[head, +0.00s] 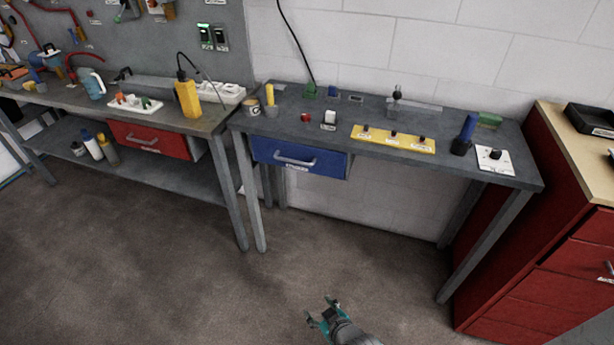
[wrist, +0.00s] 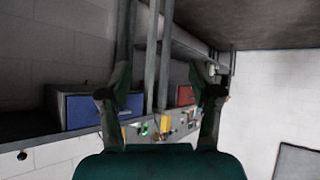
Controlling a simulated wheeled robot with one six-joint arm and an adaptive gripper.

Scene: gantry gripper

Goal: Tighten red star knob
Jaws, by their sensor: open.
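A small red knob (head: 306,117) sits on the grey workbench (head: 285,128), left of the yellow panel. It is too small for me to make out a star shape or how tight it is. My gripper (head: 322,311) is low in front of the bench, over the floor and well apart from the knob. It is open and empty. In the wrist view my gripper (wrist: 160,84) shows its two fingers spread, with the benches in the distance, seen turned. I cannot make out the red knob in that view.
A blue drawer (head: 298,159) hangs under the bench. A yellow panel (head: 393,139) with several dark knobs, a blue-handled object (head: 465,134) and a white plate (head: 495,158) stand to the right. A red cabinet (head: 540,220) bounds the right side. The floor ahead is clear.

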